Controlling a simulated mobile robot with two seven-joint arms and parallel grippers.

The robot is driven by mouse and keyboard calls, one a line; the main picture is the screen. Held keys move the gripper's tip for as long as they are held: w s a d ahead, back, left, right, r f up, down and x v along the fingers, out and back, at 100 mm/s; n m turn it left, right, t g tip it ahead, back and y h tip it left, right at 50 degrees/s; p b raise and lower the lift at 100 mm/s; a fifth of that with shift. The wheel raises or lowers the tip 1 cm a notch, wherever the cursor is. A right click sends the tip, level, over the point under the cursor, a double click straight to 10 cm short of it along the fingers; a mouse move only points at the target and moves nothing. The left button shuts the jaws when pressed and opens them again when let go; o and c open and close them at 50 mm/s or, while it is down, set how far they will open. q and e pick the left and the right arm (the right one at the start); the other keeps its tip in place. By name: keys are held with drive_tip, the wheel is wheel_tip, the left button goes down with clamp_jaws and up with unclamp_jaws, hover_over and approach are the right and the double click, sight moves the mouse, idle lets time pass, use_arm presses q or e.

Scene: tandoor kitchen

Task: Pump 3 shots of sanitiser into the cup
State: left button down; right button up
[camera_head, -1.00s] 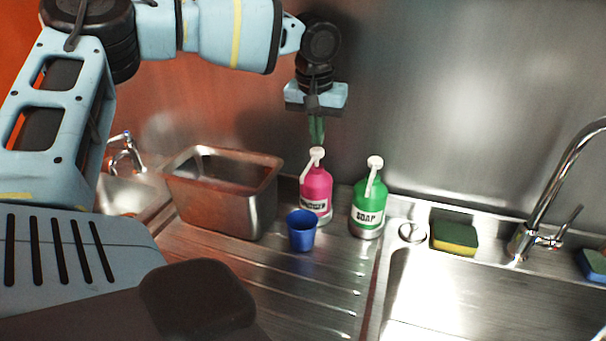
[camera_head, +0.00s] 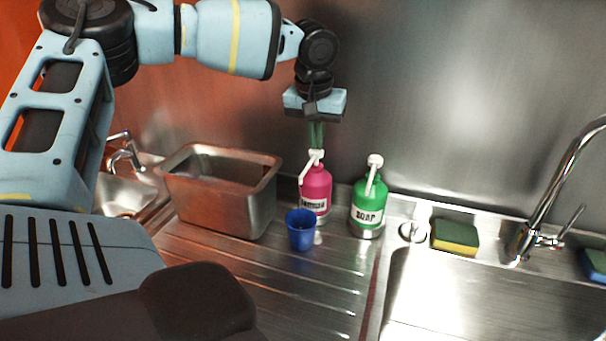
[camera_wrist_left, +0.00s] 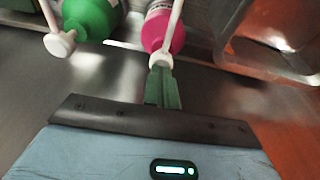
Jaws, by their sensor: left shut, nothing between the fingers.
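The pink sanitiser bottle (camera_head: 315,188) stands upright against the back wall, with a white pump head (camera_head: 316,155) and a nozzle slanting down to the left. The blue cup (camera_head: 301,232) stands upright just in front of it, below the nozzle side; its inside is too dark to read. My left gripper (camera_head: 316,147) points down, shut and empty, its green fingertips at the top of the pump head. In the left wrist view the fingertips (camera_wrist_left: 161,72) meet the white pump head (camera_wrist_left: 162,60) and seem to touch it. My right gripper is out of view.
A green soap bottle (camera_head: 368,203) with a similar white pump stands close to the right. A metal tub (camera_head: 222,195) is to the left. A sponge (camera_head: 455,237) and a tap (camera_head: 530,235) lie farther right by the sink. The ribbed drainboard in front is clear.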

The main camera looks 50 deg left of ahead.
use_arm(q)
drive_tip(key=shift+f, duration=0.65)
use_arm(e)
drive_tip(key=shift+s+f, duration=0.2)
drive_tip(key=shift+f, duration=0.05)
use_arm(q)
drive_tip(key=shift+r, duration=0.1)
drive_tip(key=shift+w+p+v, duration=0.1)
drive_tip(key=shift+p+v, duration=0.1)
drive_tip(key=shift+v, duration=0.45)
drive_tip(key=shift+w+p+v, duration=0.15)
drive_tip(key=shift+v, duration=0.5)
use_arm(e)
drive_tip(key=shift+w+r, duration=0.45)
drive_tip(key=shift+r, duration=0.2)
use_arm(q)
drive_tip(key=shift+a+r, duration=0.15)
